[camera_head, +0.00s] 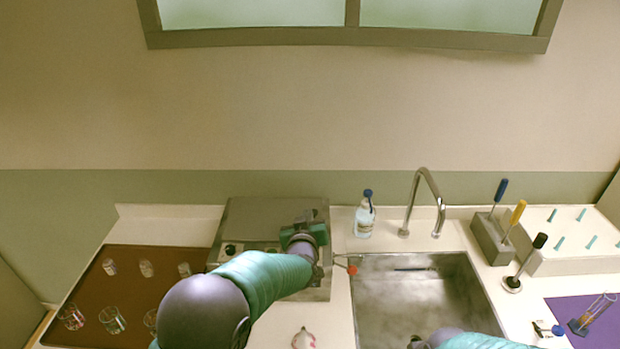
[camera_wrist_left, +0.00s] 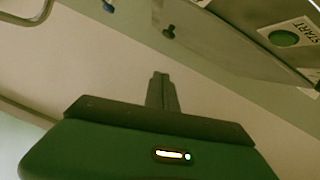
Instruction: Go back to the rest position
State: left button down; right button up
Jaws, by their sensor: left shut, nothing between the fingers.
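My left arm reaches in from the bottom of the head view. Its gripper (camera_head: 308,216) is above the grey machine on the counter, pointing toward the wall. In the left wrist view its two dark fingers (camera_wrist_left: 161,78) are together with nothing between them. My right arm shows only as a green sleeve and a dark joint at the bottom edge of the head view. I cannot see its gripper there.
The grey machine (camera_head: 262,215) has a START button (camera_wrist_left: 285,38). Left is a brown mat (camera_head: 125,268) with several glass vessels. Right are a bottle (camera_head: 365,220), sink (camera_head: 400,300), faucet (camera_head: 428,180), tool stand (camera_head: 490,235), white rack (camera_head: 575,262) and purple mat (camera_head: 605,335).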

pick_arm(q)
jog(key=shift+s+a+f+g+b, duration=0.25)
jog(key=shift+a+f+g, duration=0.1)
jog(key=shift+a+f, duration=0.25)
jog(key=shift+s+a+f+g+b, duration=0.1)
jog(key=shift+a+f+g+b, duration=0.1)
jog(key=shift+a+f+g, duration=0.35)
jog(key=s+a+f+g+b, duration=0.1)
jog(key=s+a+f+g, duration=0.2)
jog(key=s, duration=0.9)
jog(key=s+a+f+m+g+b, duration=0.1)
jog(key=s+a+f+g, duration=0.3)
jog(key=s+a, duration=0.4)
jog(key=s+a+f+m+g+y+b, duration=0.1)
jog(key=s+a+f+g, duration=0.2)
jog(key=s, duration=1.2)
jog(key=a+f, duration=0.2)
jog(key=a, duration=0.1)
jog(key=shift+s, duration=0.3)
pick_arm(e)
jog(key=x, duration=0.4)
jog(key=shift+a+f, duration=0.25)
jog(key=shift+f, duration=0.05)
pick_arm(q)
jog(key=shift+d, duration=0.1)
pick_arm(e)
jog(key=shift+d, duration=0.25)
